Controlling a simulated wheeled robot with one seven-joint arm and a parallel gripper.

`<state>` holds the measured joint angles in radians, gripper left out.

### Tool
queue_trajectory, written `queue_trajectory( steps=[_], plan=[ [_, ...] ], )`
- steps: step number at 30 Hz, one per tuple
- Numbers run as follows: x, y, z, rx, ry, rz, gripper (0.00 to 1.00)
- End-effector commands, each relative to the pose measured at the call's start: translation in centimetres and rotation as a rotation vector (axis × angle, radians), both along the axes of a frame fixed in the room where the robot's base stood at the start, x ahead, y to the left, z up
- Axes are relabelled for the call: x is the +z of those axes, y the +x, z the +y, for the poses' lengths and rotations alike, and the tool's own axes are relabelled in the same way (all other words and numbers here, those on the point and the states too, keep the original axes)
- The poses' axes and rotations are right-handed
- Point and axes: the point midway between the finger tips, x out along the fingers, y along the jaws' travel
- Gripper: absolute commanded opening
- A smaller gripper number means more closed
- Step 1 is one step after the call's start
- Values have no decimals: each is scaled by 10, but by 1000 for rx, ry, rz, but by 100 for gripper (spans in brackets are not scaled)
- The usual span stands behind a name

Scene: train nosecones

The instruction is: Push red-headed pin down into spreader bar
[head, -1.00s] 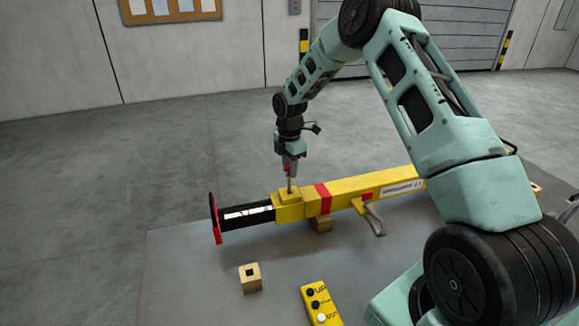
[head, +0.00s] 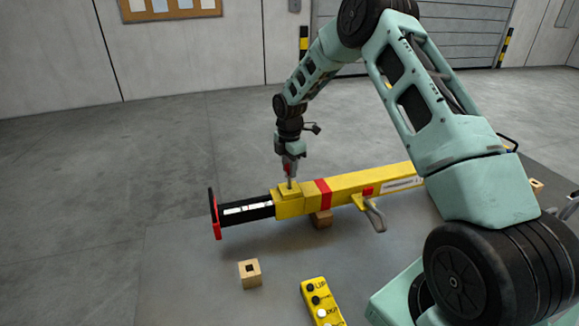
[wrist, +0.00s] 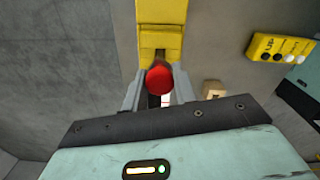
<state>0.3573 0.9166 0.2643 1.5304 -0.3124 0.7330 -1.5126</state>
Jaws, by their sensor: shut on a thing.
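The yellow spreader bar (head: 350,187) lies across the grey table, with a black inner section (head: 245,209) and a red end plate at its left end. My gripper (head: 289,172) points down over the raised yellow collar (head: 288,189) near the bar's left end. It is shut on the red-headed pin (wrist: 160,80), whose red head shows between the fingers in the wrist view. In the head view the pin's grey shank (head: 290,183) stands upright and its lower end meets the collar top. How deep it sits inside is hidden.
A wooden block with a square hole (head: 250,274) and a yellow button pendant (head: 320,301) lie on the table in front of the bar. A grey hook (head: 375,215) hangs from the bar. A wooden block (head: 321,219) supports the bar.

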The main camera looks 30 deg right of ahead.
Motion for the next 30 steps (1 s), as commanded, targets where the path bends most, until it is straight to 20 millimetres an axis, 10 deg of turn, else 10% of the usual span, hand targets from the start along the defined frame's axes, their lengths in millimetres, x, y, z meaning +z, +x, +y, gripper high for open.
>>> queue_trajectory(
  steps=[30],
  plan=[
    [-20, 0, 0, 0, 0, 0, 1]
  ],
)
